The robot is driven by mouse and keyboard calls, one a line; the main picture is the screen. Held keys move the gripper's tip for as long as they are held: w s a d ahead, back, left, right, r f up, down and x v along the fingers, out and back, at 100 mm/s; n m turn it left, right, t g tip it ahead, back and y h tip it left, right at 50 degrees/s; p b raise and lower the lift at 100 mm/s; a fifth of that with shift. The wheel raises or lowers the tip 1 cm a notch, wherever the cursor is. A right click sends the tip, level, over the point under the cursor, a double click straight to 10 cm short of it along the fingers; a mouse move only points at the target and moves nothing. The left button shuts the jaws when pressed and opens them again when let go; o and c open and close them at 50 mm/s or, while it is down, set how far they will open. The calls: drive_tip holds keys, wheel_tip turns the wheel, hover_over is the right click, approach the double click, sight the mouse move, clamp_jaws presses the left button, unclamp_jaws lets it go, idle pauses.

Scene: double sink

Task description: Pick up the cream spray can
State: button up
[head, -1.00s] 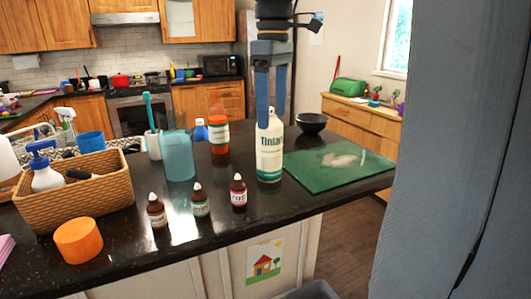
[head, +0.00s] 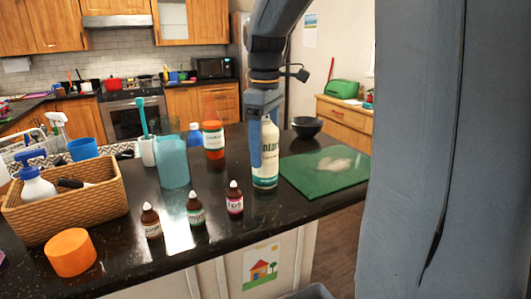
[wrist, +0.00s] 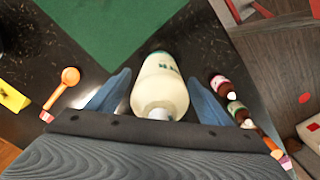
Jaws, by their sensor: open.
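The cream spray can (head: 266,160) stands upright on the dark counter, with a teal band at its base and a label on its side. In the wrist view the can (wrist: 160,85) is between the two blue fingers of my gripper (wrist: 158,98). The jaws are open, with a small gap on each side of the can. In the head view my gripper (head: 261,150) is low at the can, with one finger along its left side. The other finger is hard to make out there.
A green board (head: 325,170) lies right of the can, with a dark bowl (head: 307,127) behind. Several small dropper bottles (head: 195,208) stand front left.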

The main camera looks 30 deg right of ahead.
drive_tip(key=shift+f, duration=0.1)
drive_tip(key=c, duration=1.5)
